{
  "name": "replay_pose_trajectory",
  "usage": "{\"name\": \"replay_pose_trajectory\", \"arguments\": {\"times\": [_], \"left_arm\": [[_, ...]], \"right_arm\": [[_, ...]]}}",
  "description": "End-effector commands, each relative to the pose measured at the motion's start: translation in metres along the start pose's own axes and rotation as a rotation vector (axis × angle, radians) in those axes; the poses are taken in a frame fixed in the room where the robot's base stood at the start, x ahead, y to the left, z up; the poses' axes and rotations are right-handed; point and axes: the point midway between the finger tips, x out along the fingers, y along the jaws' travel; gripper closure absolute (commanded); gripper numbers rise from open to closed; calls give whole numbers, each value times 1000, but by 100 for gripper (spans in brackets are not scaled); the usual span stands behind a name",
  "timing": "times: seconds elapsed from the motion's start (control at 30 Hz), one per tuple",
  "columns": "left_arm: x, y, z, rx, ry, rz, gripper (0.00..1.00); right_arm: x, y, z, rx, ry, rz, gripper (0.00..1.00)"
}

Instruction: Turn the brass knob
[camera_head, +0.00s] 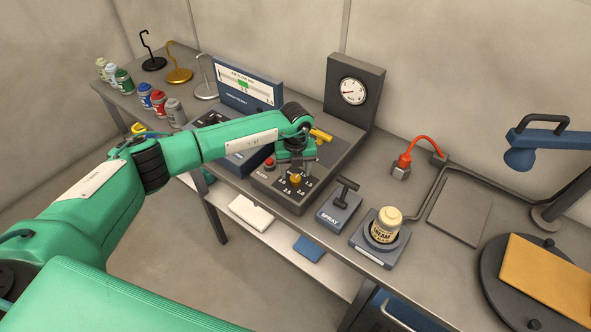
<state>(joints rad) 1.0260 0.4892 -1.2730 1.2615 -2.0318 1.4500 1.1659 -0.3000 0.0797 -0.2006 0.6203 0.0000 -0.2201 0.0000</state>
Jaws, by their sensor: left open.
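The brass knob (296,180) sits on the sloped front of a dark grey control console (290,199), with a printed scale of numbers around it. My left arm reaches in from the left, and its gripper (297,170) points down over the knob. The jaws are open. The fingers look to be at or just above the knob, and I cannot tell whether they touch it. The wrist hides part of the console behind the knob. My right gripper is not in view.
A red button (269,163) is left of the knob. A gauge (352,91) stands behind. Several paint cans stand at the far left.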

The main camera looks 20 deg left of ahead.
Motion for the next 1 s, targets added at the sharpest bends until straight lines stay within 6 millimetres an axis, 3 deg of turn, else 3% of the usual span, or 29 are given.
{"name": "replay_pose_trajectory", "arguments": {"times": [0.2, 0.53, 0.77, 1.0], "left_arm": [[20, 0, 0, -1, 1, -1, 45], [24, 0, 0, 0, 0, -1, 45], [24, 0, 0, 0, 0, -2, 90], [25, 0, 1, 15, -1, -2, 90]], "right_arm": [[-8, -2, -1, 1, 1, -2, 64], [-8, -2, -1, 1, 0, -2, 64], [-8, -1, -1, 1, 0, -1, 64], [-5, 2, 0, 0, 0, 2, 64]]}}
